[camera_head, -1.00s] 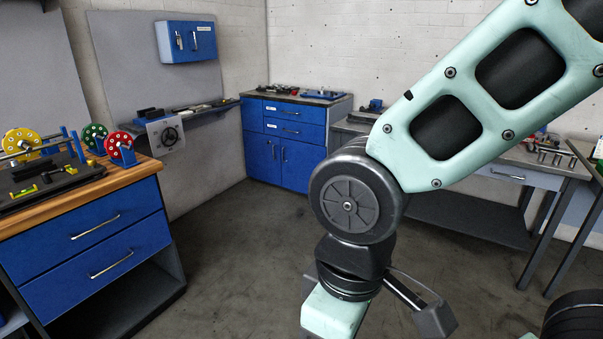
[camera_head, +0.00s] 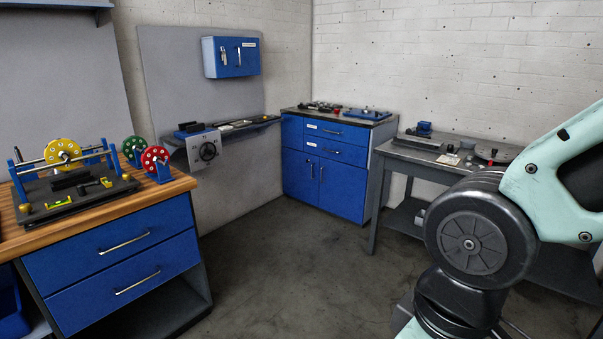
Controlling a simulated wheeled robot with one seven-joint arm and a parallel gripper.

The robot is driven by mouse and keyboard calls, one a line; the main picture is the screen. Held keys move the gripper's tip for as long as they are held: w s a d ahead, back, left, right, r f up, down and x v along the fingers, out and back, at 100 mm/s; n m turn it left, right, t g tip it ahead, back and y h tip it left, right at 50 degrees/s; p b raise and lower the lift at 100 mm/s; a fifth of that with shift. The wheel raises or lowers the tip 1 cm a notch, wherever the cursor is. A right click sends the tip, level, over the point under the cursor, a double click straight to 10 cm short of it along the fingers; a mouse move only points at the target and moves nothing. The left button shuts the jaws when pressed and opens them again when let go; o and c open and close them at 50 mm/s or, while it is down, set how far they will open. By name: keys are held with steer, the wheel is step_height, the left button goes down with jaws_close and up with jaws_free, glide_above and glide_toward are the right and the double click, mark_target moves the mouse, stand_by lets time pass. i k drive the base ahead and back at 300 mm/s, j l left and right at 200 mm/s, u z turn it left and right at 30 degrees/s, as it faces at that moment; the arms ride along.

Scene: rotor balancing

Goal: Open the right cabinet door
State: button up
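A blue floor cabinet stands in the far corner, with two drawers above two doors. Its right door (camera_head: 343,190) is shut, with a short upright handle (camera_head: 321,174) near its left edge. Its left door (camera_head: 297,176) is also shut, with its handle near the right edge. A small blue wall cabinet (camera_head: 230,70) also shows two upright handles and looks shut. My arm fills the lower right, well in front of the floor cabinet. My gripper's fingers are below the picture's edge.
A grey workbench (camera_head: 385,205) stands right of the floor cabinet, partly behind my arm. A wood-topped blue drawer unit (camera_head: 115,255) with a rotor stand (camera_head: 75,180) is at the left. The floor (camera_head: 285,270) between is clear.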

mark_target(343, 187)
steer(key=i, duration=2.5)
steer(key=i+j+z, duration=0.1)
steer(key=i, duration=1.1)
steer(key=i+j, duration=0.1)
steer(key=i, duration=1.15)
steer(key=i+z, duration=0.15)
steer(key=i, duration=0.3)
